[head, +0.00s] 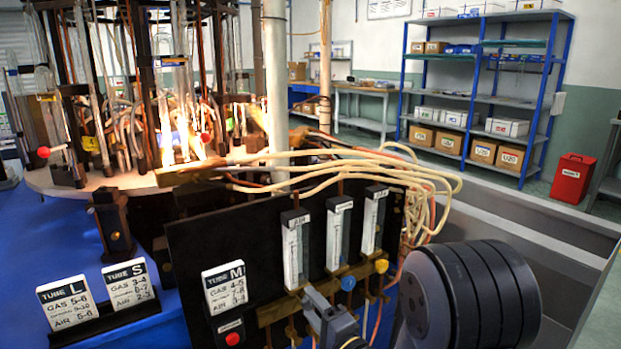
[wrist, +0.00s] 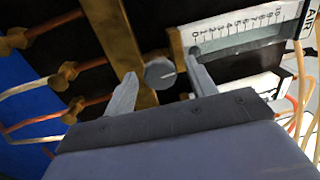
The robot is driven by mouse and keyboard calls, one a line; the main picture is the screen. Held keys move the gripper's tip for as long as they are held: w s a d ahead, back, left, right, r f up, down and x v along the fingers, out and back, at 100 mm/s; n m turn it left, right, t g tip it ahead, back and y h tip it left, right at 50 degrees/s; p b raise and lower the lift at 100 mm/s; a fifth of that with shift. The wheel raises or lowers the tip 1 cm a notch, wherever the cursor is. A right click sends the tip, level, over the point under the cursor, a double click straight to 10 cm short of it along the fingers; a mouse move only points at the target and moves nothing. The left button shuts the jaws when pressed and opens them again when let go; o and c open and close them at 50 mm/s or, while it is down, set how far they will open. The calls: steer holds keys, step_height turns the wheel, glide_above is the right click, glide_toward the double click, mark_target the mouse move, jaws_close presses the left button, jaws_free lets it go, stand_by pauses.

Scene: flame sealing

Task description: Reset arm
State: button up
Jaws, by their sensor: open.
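My gripper (head: 325,314) is at the lower middle of the head view, in front of the black panel (head: 200,240) and below the leftmost flow meter (head: 295,255). In the wrist view my gripper (wrist: 163,70) is open, its two fingers apart with a round grey knob (wrist: 160,73) showing between them. The knob sits by a brass bar (wrist: 118,40) beneath a flow meter (wrist: 245,33) marked AIR. I cannot tell whether the fingers touch the knob. In the head view that knob is not clearly visible around the gripper.
A blue knob (head: 347,283) and a yellow knob (head: 381,265) are right of the gripper. Pale hoses (head: 430,190) loop at the panel's right. A label stand (head: 95,322) stands left. Glass tubes and flames fill the round table (head: 120,182) behind. A red bin (head: 573,178) stands far right.

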steer(key=n, duration=0.5)
steer(key=shift+b, duration=0.3)
steer(key=n+g, duration=0.1)
steer(key=n, duration=0.3)
steer(key=shift+n+y+b, duration=0.4)
steer(key=n+b, duration=0.1)
steer(key=n, duration=0.4)
steer(key=shift+g, duration=0.4)
steer(key=n+b, duration=0.1)
steer(key=n, duration=0.4)
steer(key=shift+r+b, duration=0.15)
steer(key=shift+b, duration=0.2)
